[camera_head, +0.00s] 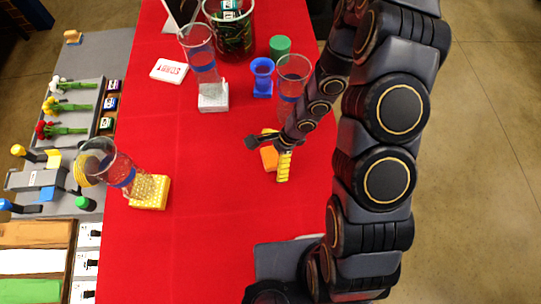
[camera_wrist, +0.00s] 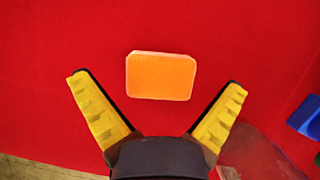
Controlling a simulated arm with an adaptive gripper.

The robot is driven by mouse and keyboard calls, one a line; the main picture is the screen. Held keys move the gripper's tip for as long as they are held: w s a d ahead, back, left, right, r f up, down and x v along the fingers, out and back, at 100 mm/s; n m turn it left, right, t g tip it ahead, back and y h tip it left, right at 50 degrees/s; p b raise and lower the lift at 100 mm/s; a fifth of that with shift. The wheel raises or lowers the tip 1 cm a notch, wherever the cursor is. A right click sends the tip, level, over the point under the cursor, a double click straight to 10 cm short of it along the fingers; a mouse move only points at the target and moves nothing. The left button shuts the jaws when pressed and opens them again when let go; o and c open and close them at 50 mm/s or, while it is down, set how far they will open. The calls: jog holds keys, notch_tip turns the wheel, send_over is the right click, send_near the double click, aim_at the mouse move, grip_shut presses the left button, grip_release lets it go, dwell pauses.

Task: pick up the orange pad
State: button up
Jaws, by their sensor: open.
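The orange pad (camera_wrist: 160,76) lies on the red table covering, a flat block with rounded corners. In the wrist view it sits ahead of my gripper (camera_wrist: 158,92), between the lines of its two spread yellow fingers and touching neither. In the head view the orange pad (camera_head: 269,158) is partly hidden behind my gripper (camera_head: 270,147), which is over it. My gripper is open and empty. How high it is above the pad I cannot tell.
A clear vase (camera_head: 292,77) stands close behind my gripper, near a blue vase (camera_head: 262,76) and a green cylinder (camera_head: 280,46). A tilted vase (camera_head: 106,164) is by a yellow block (camera_head: 150,192) at left. The red cloth (camera_head: 215,235) in front is clear.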

jog(key=c, duration=1.2)
